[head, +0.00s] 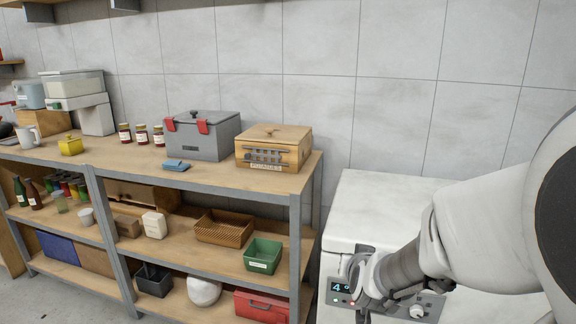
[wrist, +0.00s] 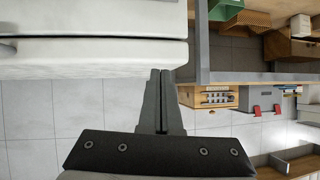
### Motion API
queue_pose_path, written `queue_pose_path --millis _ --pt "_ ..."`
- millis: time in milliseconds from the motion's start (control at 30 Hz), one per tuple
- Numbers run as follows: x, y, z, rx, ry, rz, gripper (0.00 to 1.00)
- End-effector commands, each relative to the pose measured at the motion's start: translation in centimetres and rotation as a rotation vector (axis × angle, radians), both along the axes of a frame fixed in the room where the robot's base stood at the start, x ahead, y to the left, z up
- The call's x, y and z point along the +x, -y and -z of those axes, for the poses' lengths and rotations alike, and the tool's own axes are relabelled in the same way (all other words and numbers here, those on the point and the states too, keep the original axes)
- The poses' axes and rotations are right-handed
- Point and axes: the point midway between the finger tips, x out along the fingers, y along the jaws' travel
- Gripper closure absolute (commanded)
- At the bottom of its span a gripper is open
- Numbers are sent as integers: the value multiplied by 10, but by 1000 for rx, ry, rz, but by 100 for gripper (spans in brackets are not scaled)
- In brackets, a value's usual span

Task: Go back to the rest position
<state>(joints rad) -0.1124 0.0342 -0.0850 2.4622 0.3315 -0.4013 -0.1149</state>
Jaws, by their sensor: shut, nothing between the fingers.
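My gripper (wrist: 160,74) is shut and empty in the wrist view, its two dark fingers side by side. In the head view my arm comes in from the right, and its end is in front of the control panel (head: 425,304) of a white chest-like appliance (head: 375,205). The fingertips are not clear there. In the wrist view, which is upside down, the fingers overlap the edge of the white appliance (wrist: 90,60) in the picture; I cannot tell whether they touch it. No hose shows in either view.
A metal-framed shelf unit (head: 205,180) stands left of the appliance. On its top are a wooden box (head: 273,150), a grey box with red latches (head: 203,137), jars and a blue cloth (head: 176,165). A tiled wall (head: 400,90) is behind. The appliance top is clear.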

Motion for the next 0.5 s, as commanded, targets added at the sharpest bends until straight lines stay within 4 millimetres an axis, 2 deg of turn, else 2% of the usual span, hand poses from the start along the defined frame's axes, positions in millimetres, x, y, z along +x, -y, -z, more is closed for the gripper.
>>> queue_pose_path --millis 33,233,500 --pt "-10 -6 -13 18 -20 -29 100" --pt "-63 -25 -39 51 -160 -133 100" --pt "-155 -29 -63 18 -360 -211 100"
